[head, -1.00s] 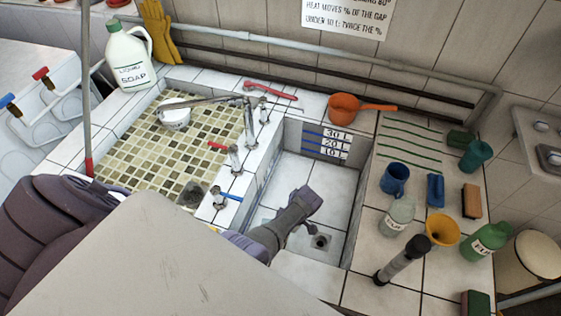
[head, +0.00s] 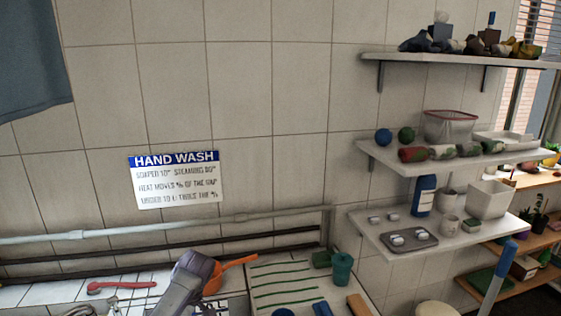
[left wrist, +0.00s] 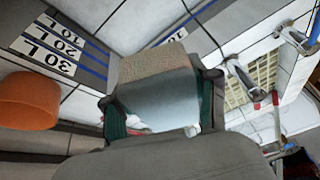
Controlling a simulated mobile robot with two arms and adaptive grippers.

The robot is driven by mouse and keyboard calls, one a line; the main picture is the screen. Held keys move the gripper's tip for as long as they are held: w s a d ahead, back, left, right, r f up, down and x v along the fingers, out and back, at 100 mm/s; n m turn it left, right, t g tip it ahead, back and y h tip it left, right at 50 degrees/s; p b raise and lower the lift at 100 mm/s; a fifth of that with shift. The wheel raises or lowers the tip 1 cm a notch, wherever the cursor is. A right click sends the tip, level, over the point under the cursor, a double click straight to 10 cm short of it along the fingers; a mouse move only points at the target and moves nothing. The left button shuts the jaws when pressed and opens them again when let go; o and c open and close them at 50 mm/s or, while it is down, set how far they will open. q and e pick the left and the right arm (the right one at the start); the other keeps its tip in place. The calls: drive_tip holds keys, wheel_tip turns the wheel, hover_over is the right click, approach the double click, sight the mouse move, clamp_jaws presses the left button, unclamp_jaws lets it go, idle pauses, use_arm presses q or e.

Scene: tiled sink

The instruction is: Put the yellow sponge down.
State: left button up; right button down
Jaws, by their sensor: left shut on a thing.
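In the left wrist view a tan-yellow block with a rough top, the yellow sponge (left wrist: 155,62), sits between the fingers of my left gripper (left wrist: 162,104). The gripper is shut on it, with a dark green finger at each side. The sponge's near side looks pale grey. It is over the sink basin (left wrist: 105,85) in this view; its height above it is unclear. In the head view my left arm reaches up in front of the orange dipper; the sponge and fingertips cannot be made out. My right gripper is not in view.
An orange dipper (head: 240,261) lies on the back ledge, also in the left wrist view (left wrist: 28,100). A red brush (head: 120,286) lies left of it. Loaded shelves (head: 440,240) hang at right.

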use_arm(q)
drive_tip(key=d+r+m, duration=0.1)
drive_tip(key=r, duration=0.1)
drive_tip(key=d+r+m+t, duration=0.1)
drive_tip(key=r, duration=0.2)
drive_tip(key=r+m+b, duration=0.1)
drive_tip(key=r, duration=0.1)
drive_tip(key=shift+w+d+r+m, duration=0.2)
drive_tip(key=shift+d+m, duration=0.2)
drive_tip(key=s+d+r+m+t+h+b, duration=0.1)
drive_tip(key=s+d+r+m, duration=0.1)
drive_tip(key=s+m, duration=0.4)
drive_tip(key=s+d+r+m+t+h+b, duration=0.2)
drive_tip(key=s+m, duration=0.4)
drive_tip(key=s, duration=0.5)
drive_tip(key=shift+d+r+t, duration=0.3)
drive_tip(key=shift+d+r, duration=0.15)
drive_tip(key=shift+r, duration=0.05)
drive_tip(key=shift+s, duration=0.1)
